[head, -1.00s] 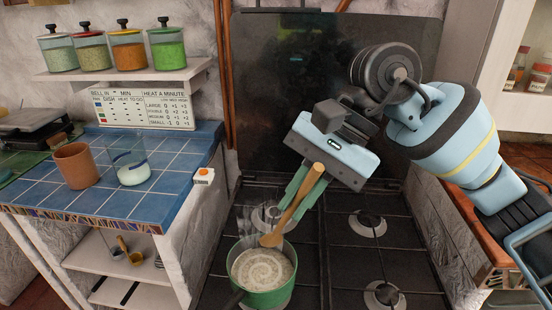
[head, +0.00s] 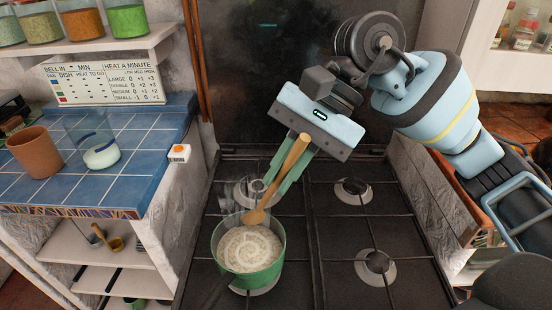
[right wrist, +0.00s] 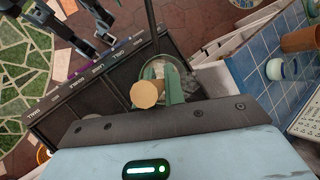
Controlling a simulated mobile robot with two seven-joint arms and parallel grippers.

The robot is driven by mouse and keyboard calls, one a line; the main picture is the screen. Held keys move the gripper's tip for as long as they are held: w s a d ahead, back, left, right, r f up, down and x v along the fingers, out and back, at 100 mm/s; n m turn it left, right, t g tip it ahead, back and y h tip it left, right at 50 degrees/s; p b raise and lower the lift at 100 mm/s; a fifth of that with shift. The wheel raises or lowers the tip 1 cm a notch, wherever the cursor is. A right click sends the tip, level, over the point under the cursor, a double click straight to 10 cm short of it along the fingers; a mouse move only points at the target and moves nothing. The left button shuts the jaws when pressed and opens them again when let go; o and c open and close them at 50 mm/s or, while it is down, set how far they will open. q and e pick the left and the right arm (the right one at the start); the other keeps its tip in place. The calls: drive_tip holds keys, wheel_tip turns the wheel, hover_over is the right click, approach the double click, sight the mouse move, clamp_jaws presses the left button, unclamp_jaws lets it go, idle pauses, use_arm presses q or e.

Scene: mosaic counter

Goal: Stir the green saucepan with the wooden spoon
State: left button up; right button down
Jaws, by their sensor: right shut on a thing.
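The green saucepan (head: 249,276) stands on the front left burner of the stove, filled with a pale liquid that shows a swirl. My right gripper (head: 280,178) is shut on the wooden spoon (head: 287,167) and holds it tilted above the pan. The spoon's bowl is at the far rim of the pan, by the liquid; I cannot tell whether it touches. In the right wrist view the spoon's handle end (right wrist: 145,95) is between the green fingers, and the pan is partly hidden behind them.
The stove (head: 315,215) has several other burners, all bare. To the left, a blue tiled counter (head: 90,180) holds a terracotta cup (head: 35,150) and a glass (head: 100,150) with white contents. Spice jars (head: 127,18) stand on a shelf above.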

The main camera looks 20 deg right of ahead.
use_arm(q)
wheel_tip(320, 180, down, 6)
drive_tip(key=s+b, duration=0.1)
drive_tip(key=b, duration=0.4)
drive_tip(key=shift+s+d+g+b, duration=0.15)
drive_tip(key=shift+s+g+b, duration=0.15)
drive_tip(key=shift+s+b, duration=0.1)
use_arm(e)
wheel_tip(320, 180, down, 10)
drive_tip(key=w+a, duration=0.1)
drive_tip(key=shift+w, duration=0.15)
use_arm(q)
drive_tip(key=shift+w, duration=0.2)
